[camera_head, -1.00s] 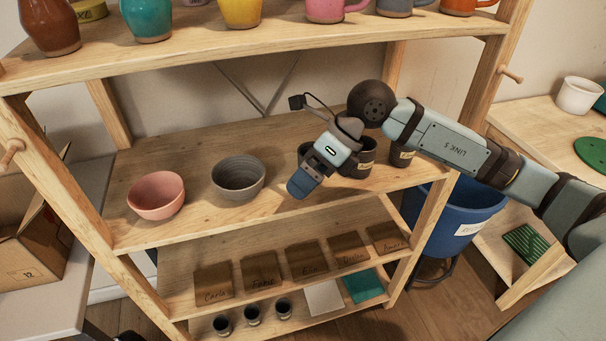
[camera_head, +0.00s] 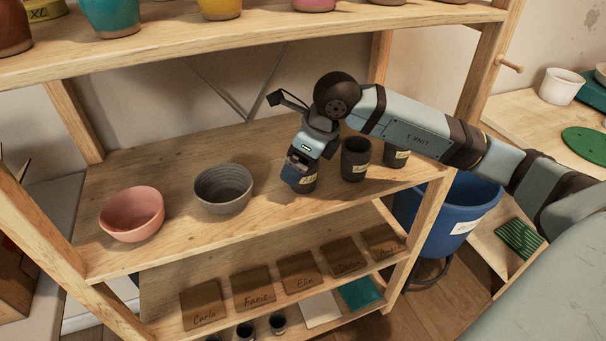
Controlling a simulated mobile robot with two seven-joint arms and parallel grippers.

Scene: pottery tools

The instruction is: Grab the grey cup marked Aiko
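Three dark grey cups with pale labels stand in a row on the middle shelf (camera_head: 262,222). The left cup (camera_head: 307,186) is mostly hidden by my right gripper (camera_head: 299,172). The middle cup (camera_head: 355,160) stands clear, and the right cup (camera_head: 397,157) is partly behind my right arm. The label writing is too small to read, so I cannot tell which cup says Aiko. My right gripper points down at the left cup, its finger overlapping the cup's front. I cannot tell whether it touches or grips it. My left gripper is out of view.
A pink bowl (camera_head: 132,214) and a grey ribbed bowl (camera_head: 223,189) stand left on the same shelf. Coloured mugs line the shelf above (camera_head: 250,38). Wooden name tiles (camera_head: 253,288) lie on the shelf below. A blue bin (camera_head: 452,215) stands right of the rack.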

